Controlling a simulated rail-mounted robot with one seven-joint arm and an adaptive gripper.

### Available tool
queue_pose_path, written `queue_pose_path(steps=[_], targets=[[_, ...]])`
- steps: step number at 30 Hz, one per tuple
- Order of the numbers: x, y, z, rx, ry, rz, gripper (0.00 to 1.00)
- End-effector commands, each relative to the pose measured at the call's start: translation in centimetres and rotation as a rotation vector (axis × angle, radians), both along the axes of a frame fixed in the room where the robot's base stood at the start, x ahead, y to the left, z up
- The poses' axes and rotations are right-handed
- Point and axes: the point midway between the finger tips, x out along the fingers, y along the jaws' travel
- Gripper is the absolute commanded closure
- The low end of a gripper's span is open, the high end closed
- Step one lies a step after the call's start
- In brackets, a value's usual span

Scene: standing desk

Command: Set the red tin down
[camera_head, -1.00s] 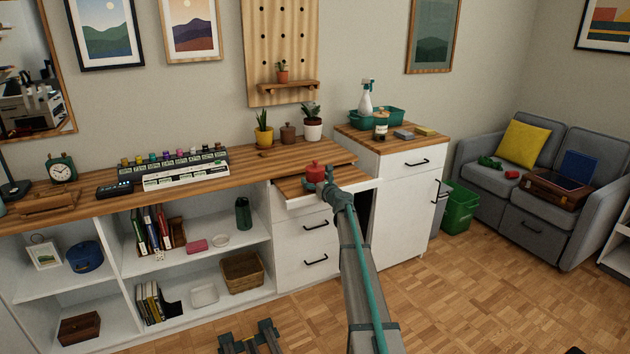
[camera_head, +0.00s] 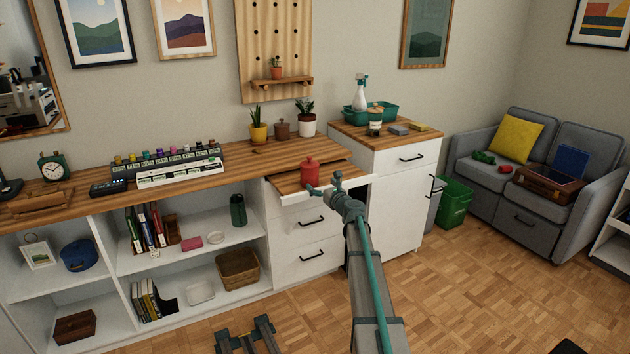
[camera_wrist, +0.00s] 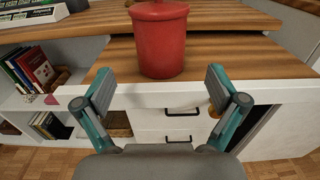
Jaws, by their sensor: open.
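The red tin (camera_head: 310,174) stands upright on the wooden pull-out board (camera_head: 287,184) below the desk top. It is a round lidded tin with a knob. In the wrist view the red tin (camera_wrist: 160,40) is just beyond my fingertips, centred between them, its top cut off by the frame edge. My gripper (camera_head: 325,190) is open and empty, in front of the tin and slightly to its right. In the wrist view the two teal fingers of my gripper (camera_wrist: 160,92) are spread wide, apart from the tin.
Potted plants (camera_head: 258,131) and a brown jar (camera_head: 282,130) stand on the desk top behind. A white cabinet (camera_head: 390,190) with a teal tray (camera_head: 385,113) stands to the right. Open shelves with books (camera_head: 147,230) lie to the left. The floor in front is mostly clear.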

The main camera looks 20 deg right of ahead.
Motion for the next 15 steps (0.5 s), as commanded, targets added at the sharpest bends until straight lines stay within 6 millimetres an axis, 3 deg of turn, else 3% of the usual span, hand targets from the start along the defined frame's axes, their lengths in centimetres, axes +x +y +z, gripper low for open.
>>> queue_pose_path(steps=[3, 9, 11, 14, 15], targets=[[-1.7, -0.1, 0.0, 0.000, 0.000, -0.001, 0.05], [-2.4, 0.6, -1.0, -0.024, 0.014, 0.013, 0.05], [-2.7, 1.7, -2.5, -0.059, 0.033, 0.032, 0.05], [-3.8, 5.0, -6.7, -0.165, 0.089, 0.094, 0.05], [-4.6, 6.6, -9.0, -0.223, 0.118, 0.130, 0.05]])
